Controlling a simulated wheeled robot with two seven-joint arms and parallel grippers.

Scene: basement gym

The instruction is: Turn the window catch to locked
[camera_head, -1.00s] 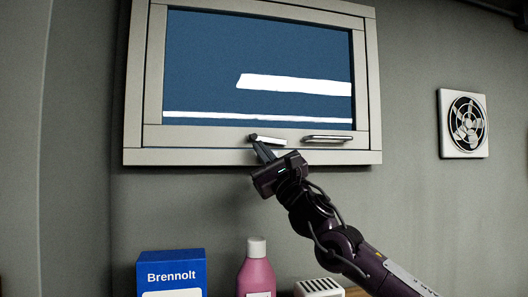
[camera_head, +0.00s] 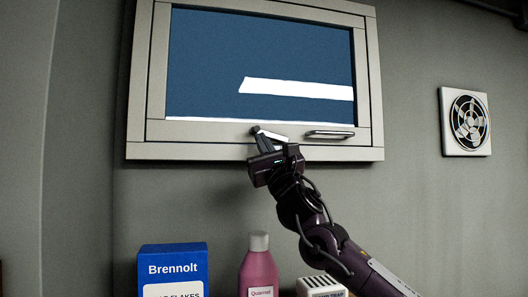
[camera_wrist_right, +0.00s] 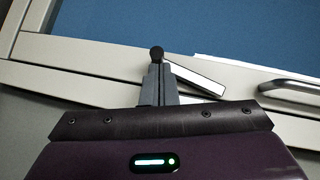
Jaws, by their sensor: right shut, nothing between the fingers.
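The window (camera_head: 262,62) is in a pale frame on the wall ahead. Its catch (camera_head: 273,135) is a short pale lever low on the frame, slanting down to the right from a dark round knob. In the wrist view, the catch lever (camera_wrist_right: 197,78) runs to the right from behind my fingertips. My right gripper (camera_head: 257,135) is shut with nothing between its fingers. In the wrist view, the right gripper (camera_wrist_right: 158,70) has its tips just below the dark knob, overlapping the lever's left end; I cannot tell whether they touch. My left gripper is not in view.
A metal bar handle (camera_head: 329,134) is right of the catch. A square wall fan (camera_head: 466,122) is farther right. Below stand a blue Brennolt box (camera_head: 172,254), a pink bottle (camera_head: 258,270) and a white slotted box (camera_head: 320,284). The wall between is clear.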

